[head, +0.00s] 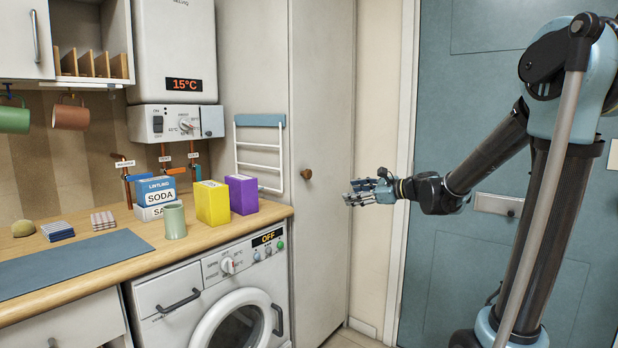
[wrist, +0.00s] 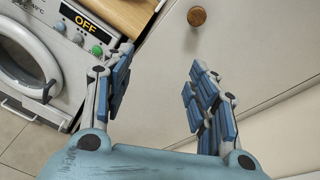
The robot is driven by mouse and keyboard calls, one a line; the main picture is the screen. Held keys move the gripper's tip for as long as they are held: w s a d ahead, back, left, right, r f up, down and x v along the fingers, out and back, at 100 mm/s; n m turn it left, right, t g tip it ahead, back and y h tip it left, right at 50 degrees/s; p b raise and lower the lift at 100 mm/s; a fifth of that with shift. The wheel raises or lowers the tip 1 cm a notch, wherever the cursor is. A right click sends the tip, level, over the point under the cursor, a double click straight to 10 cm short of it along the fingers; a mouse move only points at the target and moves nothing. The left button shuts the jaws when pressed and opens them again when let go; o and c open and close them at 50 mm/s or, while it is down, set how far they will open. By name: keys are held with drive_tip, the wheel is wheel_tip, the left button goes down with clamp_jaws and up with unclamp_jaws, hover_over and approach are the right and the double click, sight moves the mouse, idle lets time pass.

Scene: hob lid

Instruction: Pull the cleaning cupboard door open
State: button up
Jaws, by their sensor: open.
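The tall cupboard door (head: 321,130) is a pale grey-beige panel in the middle of the head view, and it looks shut. Its round wooden knob (head: 306,174) sits near the door's left edge. In the wrist view the knob (wrist: 197,16) is at the top, beyond the fingertips. My gripper (head: 347,196) is in front of the door, to the right of the knob and slightly lower, apart from it. In the wrist view my gripper (wrist: 158,82) has its blue-padded fingers spread, with nothing between them.
The washing machine (head: 215,290) and wooden worktop (head: 120,255) stand left of the cupboard. A white towel rail (head: 259,155) hangs beside the door. A yellow box (head: 212,202) and a purple box (head: 242,194) stand near the worktop's right end. A blue door (head: 480,250) is at the right.

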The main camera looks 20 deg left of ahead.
sight(310, 173)
drive_tip(key=w+a+r+m, duration=0.1)
drive_tip(key=w+a, duration=0.3)
drive_tip(key=a, duration=0.2)
drive_tip(key=w+a+r+m+y, duration=0.1)
drive_tip(key=w+a+m, duration=0.1)
drive_tip(key=w+a, duration=0.2)
drive_tip(key=w+a+r+m+t+y, duration=0.1)
drive_tip(key=w+a, duration=0.3)
drive_tip(key=a, duration=0.6)
drive_tip(key=shift+w+a+m, duration=0.25)
drive_tip(key=shift+w+m, duration=0.05)
drive_tip(key=shift+m, duration=0.2)
drive_tip(key=shift+c, duration=0.3)
clamp_jaws()
